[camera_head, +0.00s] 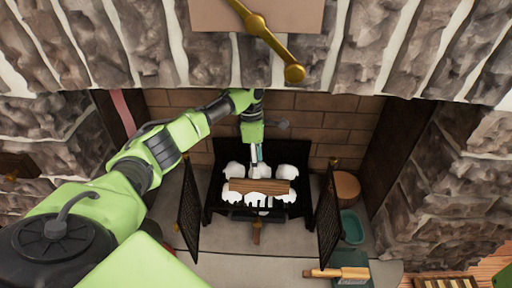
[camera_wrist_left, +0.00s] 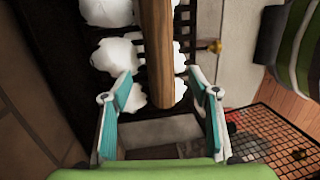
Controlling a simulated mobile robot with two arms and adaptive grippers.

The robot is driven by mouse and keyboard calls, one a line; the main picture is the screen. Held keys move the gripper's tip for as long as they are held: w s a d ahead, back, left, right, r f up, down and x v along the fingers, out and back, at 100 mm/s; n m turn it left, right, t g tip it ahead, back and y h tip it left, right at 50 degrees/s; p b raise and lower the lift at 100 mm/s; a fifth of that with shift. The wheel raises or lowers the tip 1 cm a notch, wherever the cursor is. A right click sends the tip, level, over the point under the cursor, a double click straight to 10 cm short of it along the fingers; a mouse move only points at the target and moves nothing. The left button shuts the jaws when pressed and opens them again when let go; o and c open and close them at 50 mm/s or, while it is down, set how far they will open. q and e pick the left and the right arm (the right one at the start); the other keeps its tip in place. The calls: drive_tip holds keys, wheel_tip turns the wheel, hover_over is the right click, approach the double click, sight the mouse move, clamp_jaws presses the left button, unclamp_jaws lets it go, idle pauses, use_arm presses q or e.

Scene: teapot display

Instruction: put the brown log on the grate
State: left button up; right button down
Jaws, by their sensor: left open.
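The brown log (camera_head: 259,186) lies across white lumps on the black grate (camera_head: 213,206) in the fireplace. In the left wrist view the log (camera_wrist_left: 157,50) runs lengthwise above the lumps, and its near end is between the fingers. The bars of the grate (camera_wrist_left: 182,14) show beside it. My left gripper (camera_head: 257,155) reaches in from the left, just behind the log. In the wrist view the left gripper (camera_wrist_left: 160,95) has its teal fingers spread wide, with gaps to the log on both sides. My right gripper is not in view.
Two dark mesh screen doors (camera_head: 189,207) (camera_head: 328,222) stand open at the sides of the grate. A round wooden piece (camera_head: 346,187) and a teal container (camera_head: 351,227) stand at the right. A brush with a wooden handle (camera_head: 336,272) lies on the hearth in front.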

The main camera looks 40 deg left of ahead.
use_arm(q)
drive_tip(key=r, duration=0.1)
drive_tip(key=r+p, duration=0.1)
drive_tip(key=r, duration=0.2)
drive_tip(key=shift+w+a, duration=0.1)
drive_tip(key=shift+a, duration=0.2)
